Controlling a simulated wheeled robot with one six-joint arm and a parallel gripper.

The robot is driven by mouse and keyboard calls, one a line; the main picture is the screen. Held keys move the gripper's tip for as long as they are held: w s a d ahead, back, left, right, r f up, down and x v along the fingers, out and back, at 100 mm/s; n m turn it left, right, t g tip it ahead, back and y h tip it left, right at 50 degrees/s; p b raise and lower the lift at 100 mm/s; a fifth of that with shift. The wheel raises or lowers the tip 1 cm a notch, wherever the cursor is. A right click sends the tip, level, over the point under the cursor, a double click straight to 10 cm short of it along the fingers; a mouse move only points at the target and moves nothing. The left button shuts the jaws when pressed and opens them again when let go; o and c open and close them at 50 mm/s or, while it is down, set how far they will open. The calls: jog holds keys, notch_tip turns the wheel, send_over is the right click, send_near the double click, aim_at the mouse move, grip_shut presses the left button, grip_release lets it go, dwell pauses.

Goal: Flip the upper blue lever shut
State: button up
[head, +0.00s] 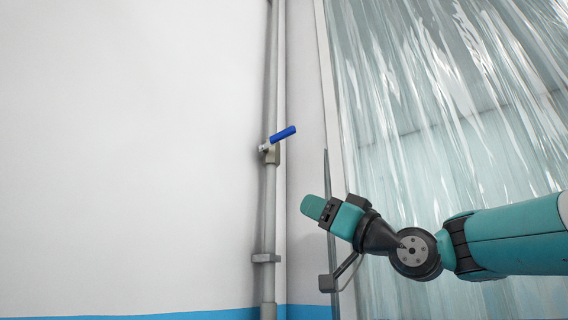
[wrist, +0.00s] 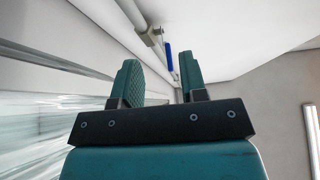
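The blue lever (head: 283,134) sits on a valve on a grey vertical pipe in the head view. It sticks out to the right and slightly upward from the pipe. In the wrist view the blue lever (wrist: 169,57) shows beyond the fingers, close in the picture to the right fingertip. My gripper (head: 313,206) is below and to the right of the lever in the head view, apart from it. In the wrist view my gripper (wrist: 160,75) has its two fingers spread with nothing between them.
The grey pipe (head: 269,210) runs up a white wall (head: 130,150) with a blue band at the bottom. A clear plastic strip curtain (head: 450,110) hangs at the right, behind my arm. A grey bracket (head: 327,284) stands below my gripper. The space left of the pipe is clear.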

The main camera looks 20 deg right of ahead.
jog(key=n+t+y+p, duration=0.1)
jog(key=t+y+p, duration=0.1)
send_near(290, 134)
jog(key=p+x, duration=1)
jog(key=p, duration=0.1)
jog(key=shift+w+r, duration=0.2)
jog(key=shift+w+a+r+p, duration=0.3)
jog(key=shift+w+a+p, duration=0.05)
jog(key=shift+w+p, duration=0.1)
grip_shut()
